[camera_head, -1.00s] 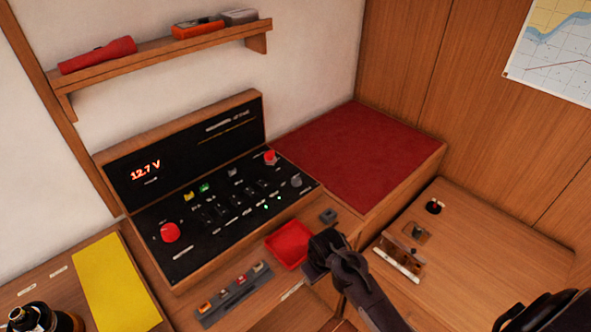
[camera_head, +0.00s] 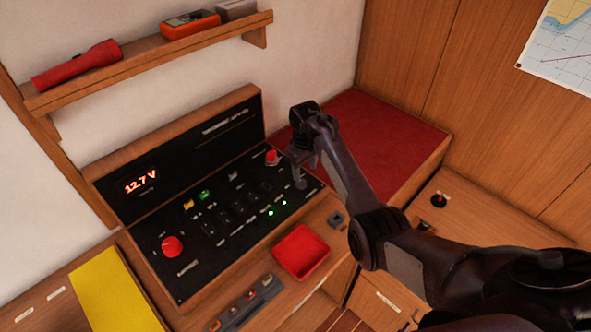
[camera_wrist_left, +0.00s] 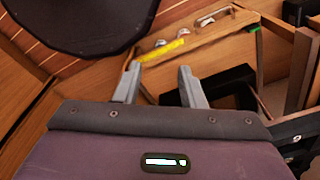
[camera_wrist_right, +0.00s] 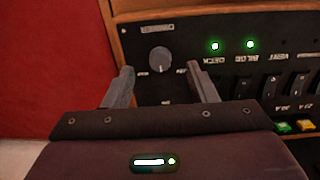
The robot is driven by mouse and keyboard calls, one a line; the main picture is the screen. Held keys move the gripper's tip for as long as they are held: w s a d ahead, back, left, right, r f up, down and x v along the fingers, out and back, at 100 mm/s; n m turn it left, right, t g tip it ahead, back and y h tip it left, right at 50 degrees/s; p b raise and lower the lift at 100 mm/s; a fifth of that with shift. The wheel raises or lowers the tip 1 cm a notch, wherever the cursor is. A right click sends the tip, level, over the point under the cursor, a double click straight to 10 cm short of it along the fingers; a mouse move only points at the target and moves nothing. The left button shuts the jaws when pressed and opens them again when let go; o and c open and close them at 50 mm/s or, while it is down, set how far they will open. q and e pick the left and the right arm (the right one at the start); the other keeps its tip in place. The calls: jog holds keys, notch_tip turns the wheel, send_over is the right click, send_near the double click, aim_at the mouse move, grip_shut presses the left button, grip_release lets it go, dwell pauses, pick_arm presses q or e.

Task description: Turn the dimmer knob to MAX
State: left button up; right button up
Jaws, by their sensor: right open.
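The dimmer knob (camera_wrist_right: 159,60) is a round grey knob on the black switch panel (camera_head: 195,245), in the right wrist view just beyond my fingertips. My right gripper (camera_wrist_right: 160,74) is open, with one finger to each side of the knob's line and nothing between them; I cannot tell whether they touch it. In the head view my right gripper (camera_head: 299,178) is over the panel's right end and covers the knob. The small lettering by the knob is too blurred to read. My left gripper (camera_wrist_left: 160,70) is open and empty in the left wrist view.
A red knob (camera_head: 271,157) sits close behind my right gripper, another red knob (camera_head: 172,246) at the panel's left. Two green lights (camera_head: 277,208) glow near the front edge. A red tray (camera_head: 300,252) lies before the panel, a red cushion (camera_head: 385,140) to its right.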

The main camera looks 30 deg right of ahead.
aim_at(301, 182)
jog(key=w, duration=0.2)
jog(key=shift+w+a+r, duration=0.1)
jog(key=shift+w+r, duration=0.15)
jog(key=shift+w, duration=0.1)
jog(key=shift+s+f, duration=0.25)
jog(key=shift+s, duration=0.15)
jog(key=f+b, duration=0.1)
jog(key=f, duration=0.1)
jog(key=f+b, duration=0.1)
jog(key=f, duration=0.1)
jog(key=shift+s+b, duration=0.2)
jog(key=shift+b, duration=0.1)
jog(key=f, duration=0.1)
jog(key=b, duration=0.1)
jog(key=f+b, duration=0.1)
jog(key=shift+w+f, duration=0.25)
jog(key=shift+f, duration=0.1)
jog(key=shift+s+b, duration=0.1)
jog(key=shift+b, duration=0.2)
pick_arm(q)
jog(key=f, duration=0.2)
jog(key=w+f, duration=0.1)
jog(key=f, duration=0.2)
jog(key=shift+w, duration=0.1)
pick_arm(e)
jog(key=shift+r, duration=0.1)
pick_arm(q)
jog(key=shift+s, duration=0.3)
pick_arm(e)
jog(key=c, duration=1)
